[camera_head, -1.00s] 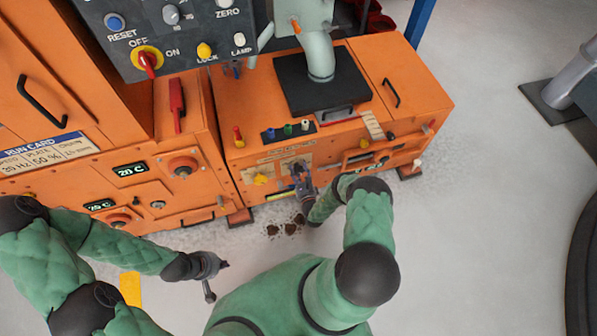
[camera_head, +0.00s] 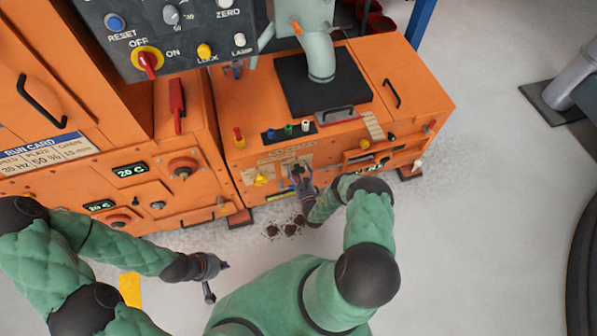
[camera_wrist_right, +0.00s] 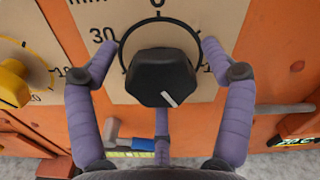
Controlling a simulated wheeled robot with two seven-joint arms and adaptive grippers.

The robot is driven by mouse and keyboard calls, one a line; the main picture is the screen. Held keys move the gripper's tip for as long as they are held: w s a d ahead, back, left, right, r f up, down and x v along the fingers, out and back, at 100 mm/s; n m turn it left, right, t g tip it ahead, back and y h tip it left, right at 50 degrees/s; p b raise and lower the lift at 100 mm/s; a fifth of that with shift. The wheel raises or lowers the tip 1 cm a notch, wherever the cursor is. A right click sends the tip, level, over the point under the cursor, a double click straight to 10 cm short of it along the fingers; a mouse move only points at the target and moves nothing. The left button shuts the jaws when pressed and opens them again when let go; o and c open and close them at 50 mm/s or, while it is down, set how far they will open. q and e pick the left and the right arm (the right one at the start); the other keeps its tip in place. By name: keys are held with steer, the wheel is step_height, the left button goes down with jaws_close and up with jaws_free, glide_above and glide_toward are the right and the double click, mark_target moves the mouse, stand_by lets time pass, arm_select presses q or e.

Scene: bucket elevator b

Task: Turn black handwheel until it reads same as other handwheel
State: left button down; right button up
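The black handwheel (camera_wrist_right: 160,78) sits on a beige dial plate in the right wrist view. Its white pointer line (camera_wrist_right: 168,98) points down and slightly right, away from the "0" at the top; a "30" shows at upper left. The yellow handwheel (camera_wrist_right: 12,84) is partly cut off at the left edge; its reading is not clear. It also shows in the head view (camera_head: 260,179). My right gripper (camera_wrist_right: 160,62) is open, its fingers on either side of the black handwheel with gaps visible. My left gripper (camera_head: 212,270) hangs away from the machine; its finger state is unclear.
The orange machine (camera_head: 420,95) fills the middle, with a control panel (camera_head: 190,35) at upper left. A red lever (camera_head: 177,105) stands left of the dials. Dark clumps (camera_head: 285,230) lie on the floor below.

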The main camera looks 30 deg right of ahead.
steer(key=v, duration=1.2)
stand_by(0.5)
